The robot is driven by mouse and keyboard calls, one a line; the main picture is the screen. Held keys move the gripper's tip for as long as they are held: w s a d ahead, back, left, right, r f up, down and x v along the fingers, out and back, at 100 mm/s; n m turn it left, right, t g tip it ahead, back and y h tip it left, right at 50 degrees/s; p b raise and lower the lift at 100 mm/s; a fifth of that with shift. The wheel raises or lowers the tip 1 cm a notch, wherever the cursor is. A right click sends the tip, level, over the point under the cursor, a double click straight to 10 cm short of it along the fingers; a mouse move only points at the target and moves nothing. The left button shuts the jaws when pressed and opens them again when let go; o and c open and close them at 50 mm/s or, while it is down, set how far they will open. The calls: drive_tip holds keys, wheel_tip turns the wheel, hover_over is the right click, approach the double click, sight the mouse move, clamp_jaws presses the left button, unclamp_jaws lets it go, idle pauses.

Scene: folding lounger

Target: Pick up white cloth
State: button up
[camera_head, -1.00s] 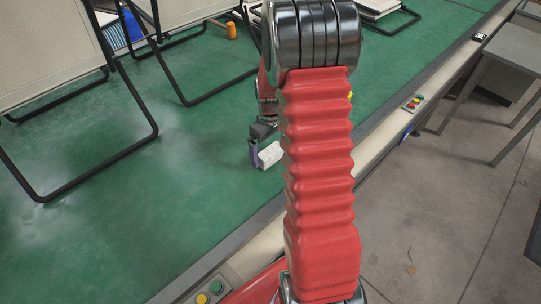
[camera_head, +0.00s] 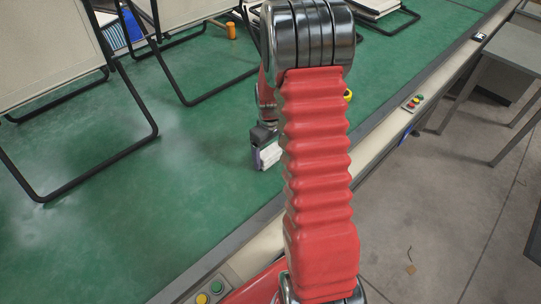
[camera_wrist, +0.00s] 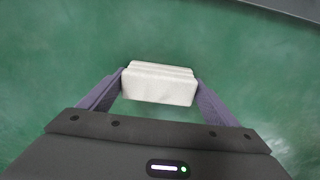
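The white cloth (camera_wrist: 160,83) is a folded, block-like bundle in the middle of the wrist view. My gripper (camera_wrist: 160,80) has its two purple fingers against the left and right ends of the cloth and is shut on it. In the head view the cloth (camera_head: 270,155) shows small beside my red arm, just below my gripper (camera_head: 262,150). My arm hides part of the gripper there. The height of the cloth above the green surface is hard to tell.
The green conveyor surface (camera_head: 130,205) is clear around the gripper. Folding loungers with black tube legs (camera_head: 85,180) stand at left and behind. An orange cylinder (camera_head: 231,31) stands at the back. Button boxes (camera_head: 411,103) sit on the right-hand rail.

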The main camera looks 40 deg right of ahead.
sight(270, 151)
drive_tip(key=c, duration=0.7)
drive_tip(key=shift+c, duration=0.2)
drive_tip(key=shift+r, duration=0.1)
wheel_tip(270, 151, up, 10)
drive_tip(key=shift+f, duration=0.1)
idle(0.4)
